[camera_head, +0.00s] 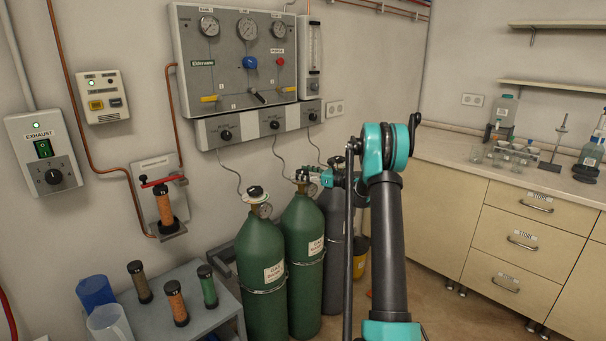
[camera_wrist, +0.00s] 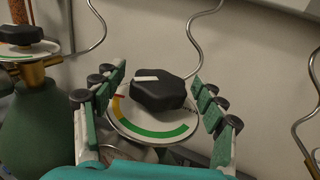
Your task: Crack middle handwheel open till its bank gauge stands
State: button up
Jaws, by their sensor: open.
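The middle handwheel (camera_wrist: 158,90) is a black lobed knob with a white mark near its upper left edge. It sits above a round plate (camera_wrist: 152,129) with a red, yellow and green arc. My gripper (camera_wrist: 160,84) is open, with one finger on each side of the knob and a gap to both. In the head view my gripper (camera_head: 312,178) is at the top of the middle green cylinder (camera_head: 302,238) and largely hides that handwheel. The panel gauges, left (camera_head: 209,26), middle (camera_head: 247,29) and right (camera_head: 278,30), are too small to read.
The left cylinder's handwheel (camera_head: 256,191) stands close by on the left. A dark grey cylinder (camera_head: 332,220) is at the right. Thin bent tubes (camera_head: 287,160) run up to the wall panel. A small table (camera_head: 215,318) with tubes and jugs is at lower left.

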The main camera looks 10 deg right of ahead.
jog(key=shift+d, duration=0.1)
jog(key=v, duration=1.2)
jog(key=s+a+f+n+g+h, duration=0.25)
jog(key=s+a+n, duration=0.3)
jog(key=s, duration=0.45)
jog(key=s+a+f+n+g+h, duration=0.1)
jog(key=s+a+n+g+h, duration=0.1)
jog(key=s+a+n+h, duration=0.45)
jog(key=s+d+f+n+h, duration=0.2)
jog(key=s+f+n, duration=0.1)
jog(key=s, duration=0.7)
jog(key=s+d+f+n+h, duration=0.2)
jog(key=s+n, duration=0.3)
jog(key=s, duration=0.6)
jog(key=s+d+f+n+g+h, duration=0.1)
jog(key=s+f+n, duration=0.3)
jog(key=s, duration=0.7)
jog(key=shift+s+d+f+n+h, duration=0.2)
jog(key=shift+d+f+n+h, duration=0.1)
jog(key=shift+d+f+h, duration=0.25)
